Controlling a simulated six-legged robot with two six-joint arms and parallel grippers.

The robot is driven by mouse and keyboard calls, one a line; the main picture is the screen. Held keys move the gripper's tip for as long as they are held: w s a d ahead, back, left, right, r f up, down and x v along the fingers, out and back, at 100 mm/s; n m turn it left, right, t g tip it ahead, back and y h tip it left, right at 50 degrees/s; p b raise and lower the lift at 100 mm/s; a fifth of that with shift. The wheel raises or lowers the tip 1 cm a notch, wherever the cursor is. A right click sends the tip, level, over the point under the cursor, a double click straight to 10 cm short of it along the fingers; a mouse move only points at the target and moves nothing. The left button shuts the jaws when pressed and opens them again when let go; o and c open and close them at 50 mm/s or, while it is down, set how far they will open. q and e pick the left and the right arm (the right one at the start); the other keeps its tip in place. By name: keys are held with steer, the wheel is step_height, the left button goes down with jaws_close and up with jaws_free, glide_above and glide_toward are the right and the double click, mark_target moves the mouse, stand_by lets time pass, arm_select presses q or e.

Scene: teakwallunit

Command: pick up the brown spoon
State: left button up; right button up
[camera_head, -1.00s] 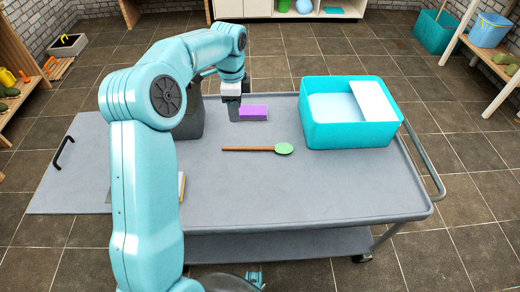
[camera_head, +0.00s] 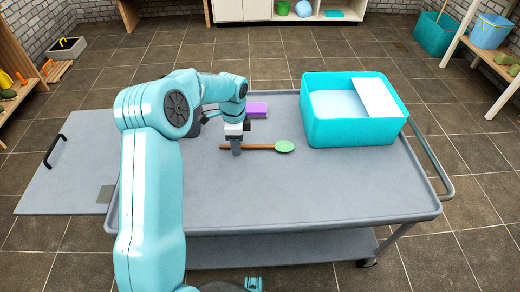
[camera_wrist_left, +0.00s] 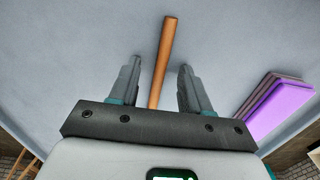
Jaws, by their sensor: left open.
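The brown spoon (camera_head: 262,147) lies flat on the grey cart top, its brown handle to the left and its green bowl to the right. My left gripper (camera_head: 236,150) is over the handle, near its left end. In the left wrist view the handle (camera_wrist_left: 164,55) runs between the two open fingers of my left gripper (camera_wrist_left: 158,75), with a gap on each side. The green bowl is outside the wrist view. Whether the fingertips touch the cart top is unclear. My right gripper is not in view.
A purple block (camera_head: 257,110) lies behind the spoon; it also shows in the wrist view (camera_wrist_left: 278,108). A teal bin (camera_head: 350,130) with a white panel stands to the right. The front of the cart top (camera_head: 290,195) is clear.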

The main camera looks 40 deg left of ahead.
arm_select(q)
jaws_close()
stand_by(0.3)
step_height(320, 180, up, 20)
steer(key=p, duration=0.5)
steer(key=shift+p, duration=0.4)
steer(key=c, duration=0.6)
jaws_free()
steer(key=shift+c, duration=0.2)
jaws_close()
